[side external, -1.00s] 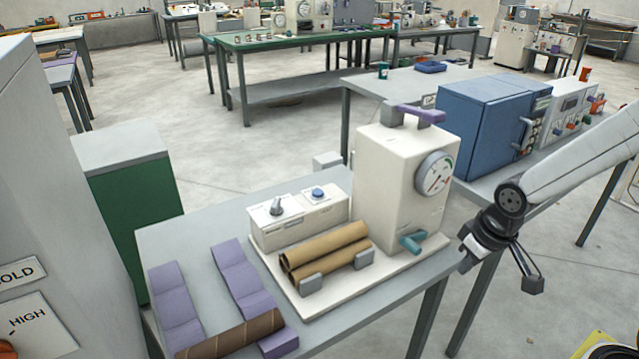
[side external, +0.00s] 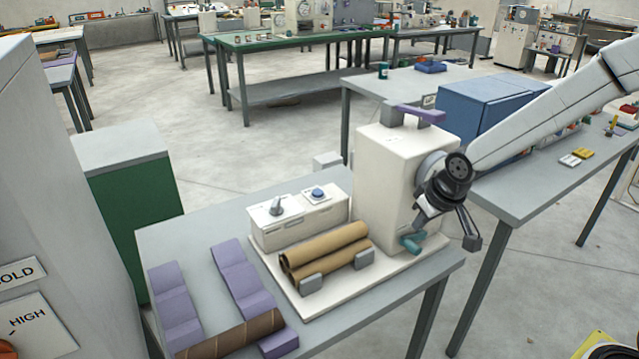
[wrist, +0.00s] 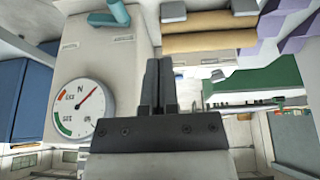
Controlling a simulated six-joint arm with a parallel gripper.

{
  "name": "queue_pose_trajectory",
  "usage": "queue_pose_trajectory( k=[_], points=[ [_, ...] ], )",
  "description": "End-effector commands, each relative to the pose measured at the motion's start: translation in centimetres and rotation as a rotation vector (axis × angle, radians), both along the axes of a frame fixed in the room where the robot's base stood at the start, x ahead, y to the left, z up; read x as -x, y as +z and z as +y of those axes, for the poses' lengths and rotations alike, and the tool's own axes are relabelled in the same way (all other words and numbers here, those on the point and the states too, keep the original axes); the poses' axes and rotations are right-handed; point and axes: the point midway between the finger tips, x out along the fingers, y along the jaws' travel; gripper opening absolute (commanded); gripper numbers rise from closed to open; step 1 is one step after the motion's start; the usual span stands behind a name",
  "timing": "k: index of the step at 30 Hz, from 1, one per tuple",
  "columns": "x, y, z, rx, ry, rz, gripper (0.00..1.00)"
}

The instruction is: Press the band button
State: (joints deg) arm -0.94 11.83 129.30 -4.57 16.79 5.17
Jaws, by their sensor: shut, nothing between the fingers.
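The winder is a cream machine (side external: 385,175) with a box-shaped control unit (side external: 300,222) at its left. That unit has a round blue button (side external: 317,193) and a grey lever knob (side external: 277,206) on top; their labels are too small to read. My gripper (wrist: 158,62) is shut and empty, its fingers side by side. In the side view it is in front of the machine's gauge face, near the teal handle (side external: 412,243), right of and apart from the blue button. The button cannot be made out in the wrist view.
Two cardboard tubes (side external: 325,250) lie in the cradle between control unit and front edge. Another tube (side external: 230,335) rests across purple stepped blocks (side external: 245,280). A purple handle (side external: 418,113) tops the machine.

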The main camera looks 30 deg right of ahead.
Motion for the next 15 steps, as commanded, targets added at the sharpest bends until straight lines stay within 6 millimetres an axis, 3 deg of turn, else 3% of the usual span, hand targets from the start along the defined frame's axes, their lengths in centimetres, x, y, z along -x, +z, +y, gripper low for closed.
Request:
queue_pose_trajectory(
  k=[3,15],
  points=[
    [-3.5,0.3,0.2,0.002,0.001,-0.048,0.00],
    [-14.3,1.2,1.2,0.003,0.002,-0.209,0.00]
  ],
)
